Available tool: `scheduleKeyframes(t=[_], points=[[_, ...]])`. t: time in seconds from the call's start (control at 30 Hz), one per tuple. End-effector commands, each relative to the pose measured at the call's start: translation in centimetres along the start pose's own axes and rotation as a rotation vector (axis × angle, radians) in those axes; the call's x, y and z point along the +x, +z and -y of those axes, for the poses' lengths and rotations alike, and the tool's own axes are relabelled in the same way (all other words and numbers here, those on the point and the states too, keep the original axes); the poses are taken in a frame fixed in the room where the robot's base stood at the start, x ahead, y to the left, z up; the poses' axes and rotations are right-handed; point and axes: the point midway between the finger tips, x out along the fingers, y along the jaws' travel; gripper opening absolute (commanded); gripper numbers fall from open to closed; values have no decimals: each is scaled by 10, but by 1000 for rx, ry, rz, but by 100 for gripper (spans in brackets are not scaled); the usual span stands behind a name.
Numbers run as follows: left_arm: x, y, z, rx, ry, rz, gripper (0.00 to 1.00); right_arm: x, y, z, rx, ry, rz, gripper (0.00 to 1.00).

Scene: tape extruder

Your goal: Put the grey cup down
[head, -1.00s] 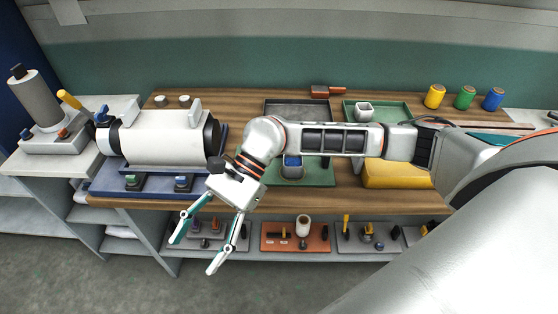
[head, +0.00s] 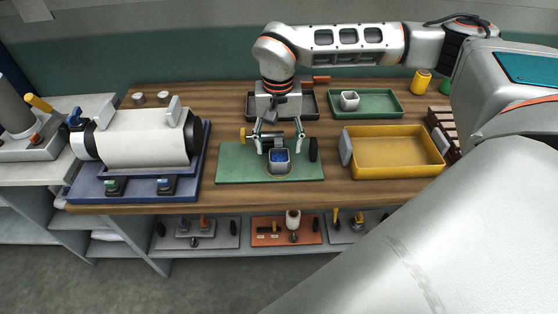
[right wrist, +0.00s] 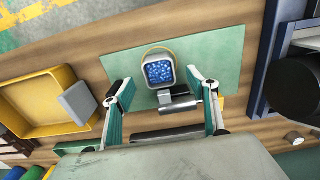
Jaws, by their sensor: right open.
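A grey cup (head: 279,162) filled with blue pellets stands upright on the green mat (head: 235,165) on the wooden bench. In the right wrist view the cup (right wrist: 160,72) sits beyond and between the fingertips. My right gripper (head: 276,148) is open and points down just behind the cup. Its fingers (right wrist: 160,82) show a gap on both sides of the cup and hold nothing. Another pale grey cup (head: 349,100) stands in the green tray (head: 385,104) at the back right; it looks empty. My left gripper is not in view.
A black knob (head: 313,149) stands right of the cup. A yellow bin (head: 395,155) is to the right and a large white cylinder machine (head: 145,137) to the left. A dark tray is behind my gripper.

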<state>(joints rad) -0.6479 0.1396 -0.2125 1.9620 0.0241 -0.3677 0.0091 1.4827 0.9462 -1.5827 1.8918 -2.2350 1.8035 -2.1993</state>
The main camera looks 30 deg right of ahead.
Motion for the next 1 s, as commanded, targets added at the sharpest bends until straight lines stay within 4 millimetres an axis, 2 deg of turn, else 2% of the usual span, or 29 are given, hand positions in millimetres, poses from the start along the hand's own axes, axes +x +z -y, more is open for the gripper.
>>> scheduleKeyframes(t=[0.3,0.63,0.67,0.8,1.0], points=[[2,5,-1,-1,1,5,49,42,7,-2,0,0,4,58],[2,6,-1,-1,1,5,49,49,6,-2,0,-3,0,58],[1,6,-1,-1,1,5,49,49,6,-2,0,-3,0,53],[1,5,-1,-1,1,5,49,49,6,-2,0,-2,1,17],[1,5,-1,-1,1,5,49,49,6,-2,0,-3,1,14]])
